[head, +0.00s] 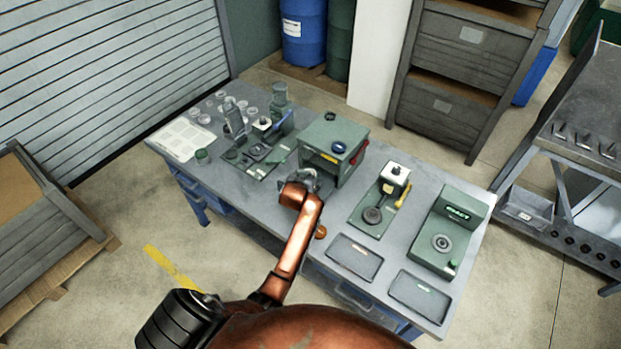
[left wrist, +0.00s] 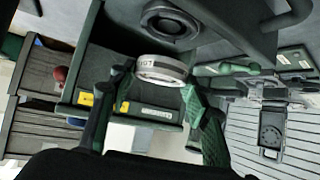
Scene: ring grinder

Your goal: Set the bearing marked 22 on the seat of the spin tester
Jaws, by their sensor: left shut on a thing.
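My left gripper (head: 307,178) is at the front of the green box-shaped machine. In the left wrist view its green fingers (left wrist: 160,82) are shut on a pale metal bearing ring (left wrist: 162,70). Dark print shows on the ring's rim, but I cannot read it as 22. A green machine with a lit display (head: 456,215) and a round seat (head: 441,242) stands at the right end of the bench; it looks like the spin tester. Its seat looks bare. My right gripper is not in view.
Two flat dark trays (head: 355,257) (head: 419,294) lie along the front edge. Small tools crowd the left side.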

